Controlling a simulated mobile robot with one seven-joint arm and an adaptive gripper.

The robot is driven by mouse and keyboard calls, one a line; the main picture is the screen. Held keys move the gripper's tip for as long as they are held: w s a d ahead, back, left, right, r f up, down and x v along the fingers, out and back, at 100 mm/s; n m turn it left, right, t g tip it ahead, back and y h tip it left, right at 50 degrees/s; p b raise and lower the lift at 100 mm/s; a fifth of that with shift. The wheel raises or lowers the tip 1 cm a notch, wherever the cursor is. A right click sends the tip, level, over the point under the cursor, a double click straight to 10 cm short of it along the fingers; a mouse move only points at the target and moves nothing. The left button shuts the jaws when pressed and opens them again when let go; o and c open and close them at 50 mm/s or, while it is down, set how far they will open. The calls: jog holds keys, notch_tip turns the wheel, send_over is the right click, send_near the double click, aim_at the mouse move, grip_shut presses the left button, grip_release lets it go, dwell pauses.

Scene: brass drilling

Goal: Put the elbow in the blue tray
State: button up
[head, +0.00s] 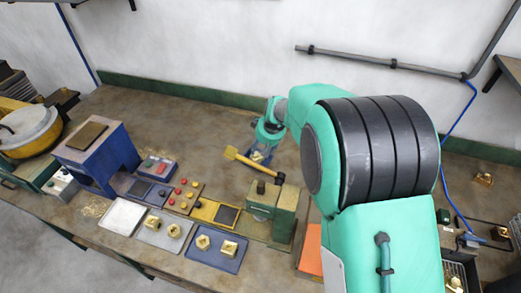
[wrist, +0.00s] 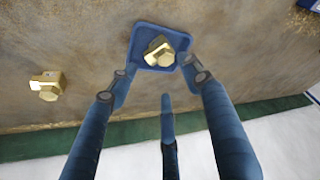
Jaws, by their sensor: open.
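A small blue tray (wrist: 142,36) lies on the bench below my gripper in the wrist view. A brass fitting (wrist: 160,51), which looks like the elbow, rests inside it. My gripper (wrist: 158,80) is open, with its fingers spread around the near side of the tray and nothing held between them. In the head view my gripper (head: 264,141) is small and points down at the tray near the back of the bench, and partly hides the tray and the fitting. A second brass fitting (wrist: 47,86) lies on the bare bench to the left in the wrist view.
Blue-grey trays with brass parts (head: 218,250) line the front edge. A green strip (head: 180,92) runs along the wall. The bench behind the mallet is mostly clear.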

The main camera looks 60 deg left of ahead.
jog(key=shift+d+r, duration=0.25)
jog(key=shift+r, duration=0.4)
dwell(0.7)
